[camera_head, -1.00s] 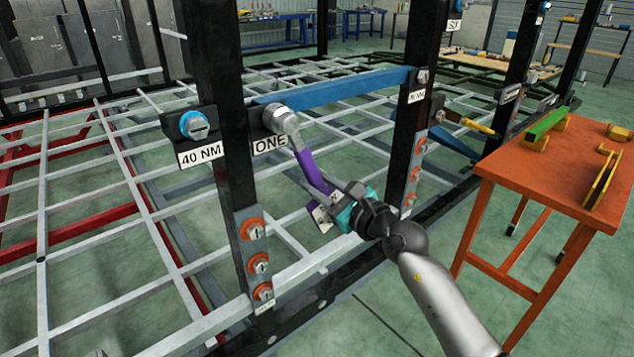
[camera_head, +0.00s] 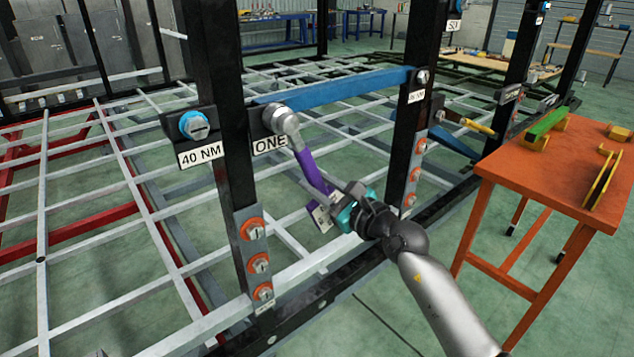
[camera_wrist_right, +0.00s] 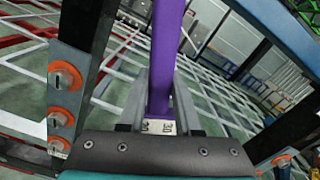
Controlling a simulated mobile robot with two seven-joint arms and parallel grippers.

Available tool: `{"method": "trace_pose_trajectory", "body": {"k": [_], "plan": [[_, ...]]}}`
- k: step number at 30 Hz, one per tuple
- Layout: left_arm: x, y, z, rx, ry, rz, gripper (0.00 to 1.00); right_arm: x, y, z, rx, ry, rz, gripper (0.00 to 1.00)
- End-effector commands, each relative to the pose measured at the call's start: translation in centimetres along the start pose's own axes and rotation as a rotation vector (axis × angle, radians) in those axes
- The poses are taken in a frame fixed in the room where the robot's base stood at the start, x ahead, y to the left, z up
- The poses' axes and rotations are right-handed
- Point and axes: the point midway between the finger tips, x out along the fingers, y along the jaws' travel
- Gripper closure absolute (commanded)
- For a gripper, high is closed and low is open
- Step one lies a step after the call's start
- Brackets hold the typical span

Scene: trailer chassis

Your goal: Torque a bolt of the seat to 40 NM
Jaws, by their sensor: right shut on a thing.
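A purple torque wrench (camera_head: 308,170) slants down to the right. Its grey head (camera_head: 282,119) sits over the bolt position beside the "ONE" label (camera_head: 270,143) on the black post. My right gripper (camera_head: 328,200) is shut on the lower part of the wrench. In the right wrist view the purple handle (camera_wrist_right: 166,55) lies between the two fingers (camera_wrist_right: 160,100), and a white tag reading "30" (camera_wrist_right: 160,127) shows at the handle's end. A blue-ringed bolt (camera_head: 194,125) sits above the "40 NM" label (camera_head: 201,155), left of the post. My left gripper is not clearly in view.
Several orange-ringed bolts (camera_head: 253,229) line the lower post. A blue bar (camera_head: 335,91) joins the two black posts. An orange table (camera_head: 551,164) with yellow and green parts stands at right. White and red chassis bars lie behind and at left.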

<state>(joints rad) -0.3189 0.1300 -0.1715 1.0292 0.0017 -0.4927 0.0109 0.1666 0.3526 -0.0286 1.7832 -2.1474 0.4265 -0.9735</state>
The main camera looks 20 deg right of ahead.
Motion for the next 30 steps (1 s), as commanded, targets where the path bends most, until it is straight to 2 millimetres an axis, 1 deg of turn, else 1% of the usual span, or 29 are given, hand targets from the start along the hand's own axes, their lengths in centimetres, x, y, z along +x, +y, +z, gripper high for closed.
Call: {"method": "trace_pose_trajectory", "body": {"k": [5, 21, 30], "plan": [[-0.4, 0.0, -0.1, 0.0, 0.0, 0.0, 0.5, 0.0, 0.2, 0.0, 0.019, 0.002, 0.0, 1.0], [-2.3, -0.1, -0.5, 0.0, 0.0, 0.0, 0.5, 0.0, 2.2, 0.1, 0.15, 0.003, 0.0, 1.0], [-2.2, -0.1, -0.5, 0.0, 0.0, 0.0, 0.5, 0.0, 2.4, 0.0, 0.161, 0.003, 0.0, 1.0]]}}
